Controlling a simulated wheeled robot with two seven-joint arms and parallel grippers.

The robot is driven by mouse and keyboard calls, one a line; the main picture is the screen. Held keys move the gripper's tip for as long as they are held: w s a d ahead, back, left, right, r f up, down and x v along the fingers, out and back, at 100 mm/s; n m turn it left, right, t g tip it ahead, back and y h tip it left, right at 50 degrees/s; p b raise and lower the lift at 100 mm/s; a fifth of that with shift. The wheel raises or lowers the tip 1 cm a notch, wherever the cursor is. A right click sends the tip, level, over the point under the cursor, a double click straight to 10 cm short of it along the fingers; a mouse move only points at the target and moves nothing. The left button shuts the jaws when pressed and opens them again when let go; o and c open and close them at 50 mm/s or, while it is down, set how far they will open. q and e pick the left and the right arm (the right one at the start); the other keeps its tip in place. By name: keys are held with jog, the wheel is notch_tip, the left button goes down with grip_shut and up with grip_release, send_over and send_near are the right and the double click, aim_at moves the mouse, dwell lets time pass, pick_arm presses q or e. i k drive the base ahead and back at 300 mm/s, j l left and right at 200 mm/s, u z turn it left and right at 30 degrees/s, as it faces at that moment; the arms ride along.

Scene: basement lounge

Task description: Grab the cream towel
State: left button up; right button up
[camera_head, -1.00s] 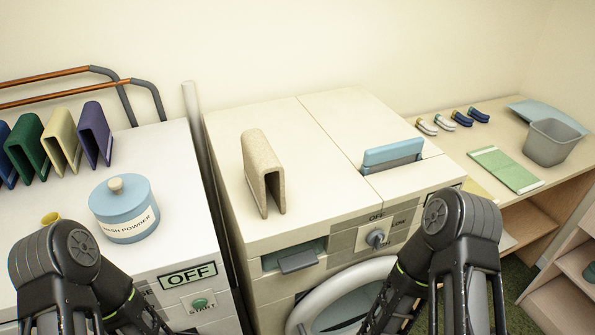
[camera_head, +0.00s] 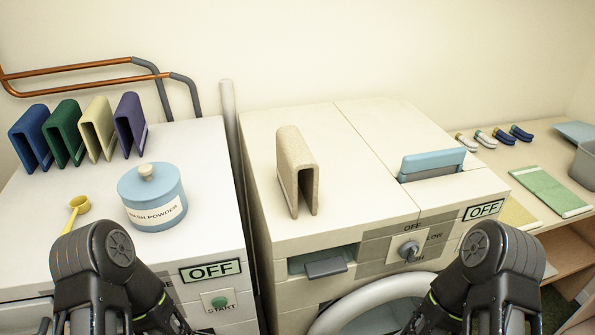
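A folded towel in beige-cream (camera_head: 296,165) stands upright like an upside-down U on top of the right-hand white machine (camera_head: 368,205). A folded pale yellow-cream towel (camera_head: 97,128) stands in a row on the left-hand machine (camera_head: 205,150), between a green towel (camera_head: 64,132) and a purple towel (camera_head: 130,124). A blue towel (camera_head: 31,138) is at the row's left end. Nothing touches the beige-cream towel except the machine top. Both my arms come in at the bottom edge, in front of the machines. Their grippers are out of view, below the frame.
A blue wash powder tub (camera_head: 153,200) and a yellow scoop (camera_head: 78,207) stand on the left machine. A blue-lidded drawer (camera_head: 432,164) is in the right machine's top. A shelf (camera_head: 552,150) at right holds small items and a green cloth (camera_head: 550,191).

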aim_at(296, 164)
jog(key=l+u, duration=0.1)
jog(key=l, duration=0.45)
jog(key=k+l+u, duration=0.1)
jog(key=l, duration=0.4)
jog(key=k+l, duration=0.1)
jog(key=l, duration=0.45)
jog(key=k+l+u, duration=0.15)
jog(key=l, duration=0.35)
jog(key=l+u, duration=0.1)
jog(key=l, duration=0.45)
